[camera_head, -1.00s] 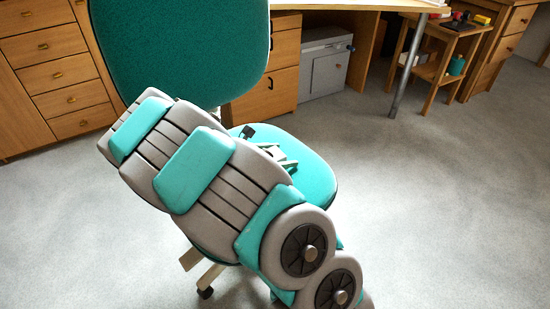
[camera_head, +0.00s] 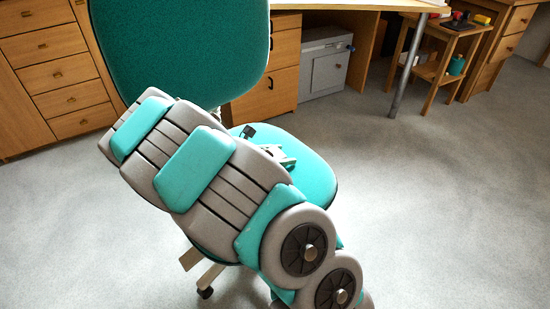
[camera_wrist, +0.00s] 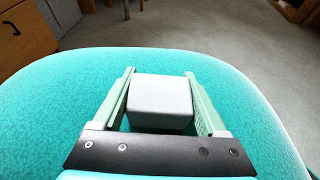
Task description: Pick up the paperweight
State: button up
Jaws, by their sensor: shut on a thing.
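The paperweight is a pale grey-white block (camera_wrist: 161,100) with rounded edges, in the middle of the wrist view. My gripper (camera_wrist: 160,76) has its two green fingers on either side of it and is shut on it. The block is over the teal chair seat (camera_wrist: 60,105); I cannot tell whether it still touches the seat. In the head view my gripper (camera_head: 282,158) is partly hidden behind my arm, low over the chair seat (camera_head: 316,172), and the block is hard to make out there.
Wooden drawers (camera_head: 65,70) and a desk with a grey cabinet (camera_head: 324,65) stand behind. A small wooden side table (camera_head: 440,50) is at the back right. The grey floor at right is clear.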

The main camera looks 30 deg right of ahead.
jog(key=shift+c, duration=1.1)
